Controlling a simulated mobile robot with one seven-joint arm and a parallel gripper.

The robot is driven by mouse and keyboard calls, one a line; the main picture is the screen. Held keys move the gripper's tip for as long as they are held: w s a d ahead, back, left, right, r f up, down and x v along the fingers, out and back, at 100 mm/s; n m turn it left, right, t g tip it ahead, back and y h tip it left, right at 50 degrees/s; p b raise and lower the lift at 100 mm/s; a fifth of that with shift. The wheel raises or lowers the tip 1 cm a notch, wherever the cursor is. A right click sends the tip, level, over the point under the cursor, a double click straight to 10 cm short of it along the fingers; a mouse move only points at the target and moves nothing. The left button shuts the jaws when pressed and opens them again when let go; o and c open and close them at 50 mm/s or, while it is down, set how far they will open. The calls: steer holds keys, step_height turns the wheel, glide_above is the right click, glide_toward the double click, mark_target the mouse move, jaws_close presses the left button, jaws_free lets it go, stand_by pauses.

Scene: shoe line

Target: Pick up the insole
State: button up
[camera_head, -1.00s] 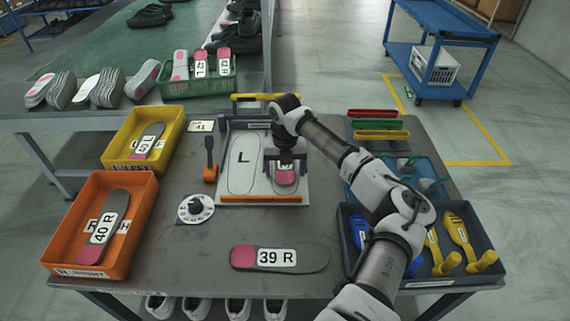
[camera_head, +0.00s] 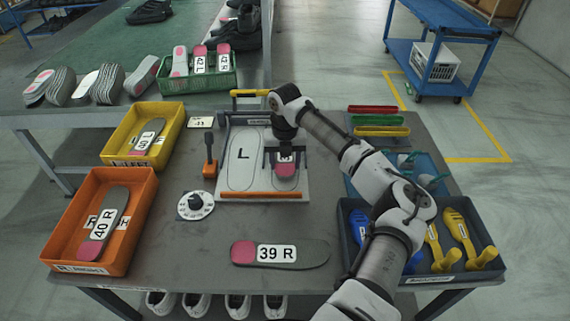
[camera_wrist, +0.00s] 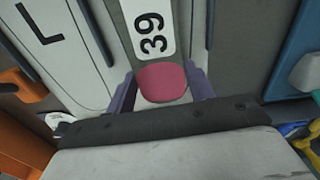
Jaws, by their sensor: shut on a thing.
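A grey insole with a pink end (camera_head: 286,170) and a white label is at the right half of the board marked L (camera_head: 243,182). In the wrist view the label on this insole (camera_wrist: 151,28) reads 39. My gripper (camera_head: 285,160) points down over it. Its two purple fingers (camera_wrist: 162,92) close on the sides of the insole at the pink end. I cannot tell whether the insole touches the board or hangs just above it. Another insole (camera_head: 280,253), labelled 39 R, lies flat on the front of the table, apart from my gripper.
An orange bin (camera_head: 147,222) and a yellow bin (camera_head: 174,140) with insoles stand at left. A dial (camera_head: 195,206) and an orange-based lever (camera_head: 210,168) sit beside the board. A dark bin (camera_head: 415,281) with yellow and blue tools stands at right. The table front centre-left is bare.

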step_height(320, 180, up, 19)
steer(key=b, duration=0.2)
steer(key=shift+f, duration=0.2)
